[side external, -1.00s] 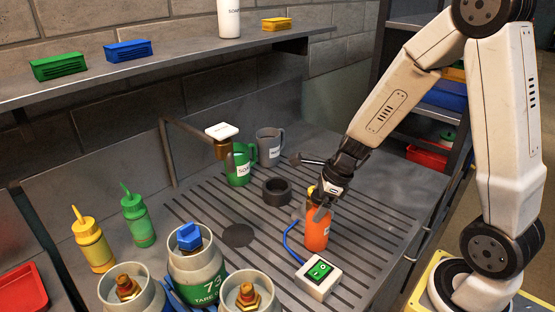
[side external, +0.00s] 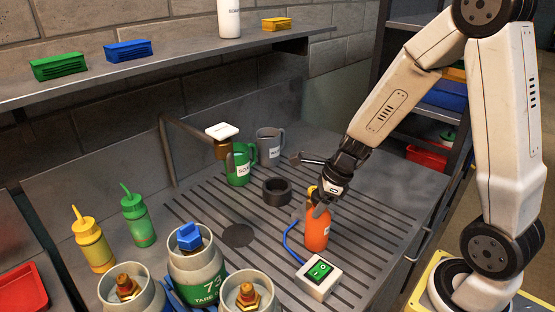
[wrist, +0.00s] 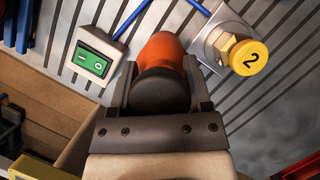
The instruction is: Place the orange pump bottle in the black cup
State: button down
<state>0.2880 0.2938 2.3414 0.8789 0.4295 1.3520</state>
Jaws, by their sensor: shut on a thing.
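The orange pump bottle (side external: 317,232) stands upright on the slatted counter in the side view, just behind the white switch box. My gripper (side external: 322,197) is at its upper part, shut on it from above. The black cup (side external: 277,191), short and round, stands on the slats to the left of and behind the bottle. It looks empty, and my gripper is apart from it.
A white box with a green switch (side external: 318,277) and blue cable is in front of the bottle. A green mug (side external: 240,166) and a grey mug (side external: 270,147) stand behind the cup. A dark disc (side external: 237,236) lies left.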

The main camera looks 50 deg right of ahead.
jog(key=shift+r, duration=5.15)
jog(key=shift+r, duration=2.5)
jog(key=w+d+m+t+h, duration=0.15)
jog(key=w+d, duration=0.25)
jog(key=w, duration=0.6)
jog(key=w+d+m+g, duration=0.1)
jog(key=w+d+m, duration=0.2)
jog(key=w, duration=0.8)
notch_tip(320, 180, down, 14)
jog(key=shift+s+d+f, duration=0.15)
jog(key=shift+s+d, duration=0.05)
jog(key=shift+d, duration=0.05)
jog(key=shift+f+t, duration=0.1)
jog(key=shift+t, duration=0.15)
grip_release()
jog(key=shift+f, duration=0.1)
